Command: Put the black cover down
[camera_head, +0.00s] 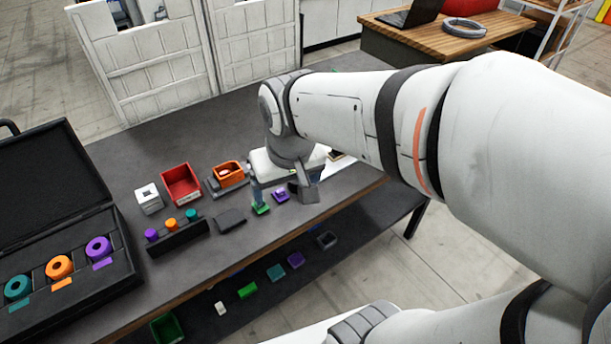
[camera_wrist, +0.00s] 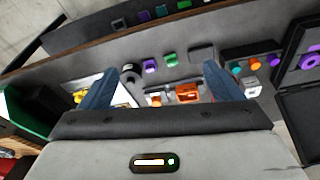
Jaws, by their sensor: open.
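The black cover appears to be the dark flat square piece (camera_head: 229,220) lying on the grey table, right of the block with coloured knobs. It also shows in the wrist view (camera_wrist: 202,50), near the tip of the right finger. My gripper (camera_head: 284,195) is over the table to the right of this piece, above the small green and purple parts. Its two fingers are spread apart in the wrist view (camera_wrist: 160,68), with nothing held between them. The piece lies flat and apart from the fingers, as far as I can tell.
An orange box (camera_head: 229,174), a red bin (camera_head: 181,184) and a white block (camera_head: 148,198) stand behind. A black knob block (camera_head: 178,238) and an open black case (camera_head: 100,290) lie left. A lower shelf (camera_head: 200,325) holds several small parts. The table's back left is clear.

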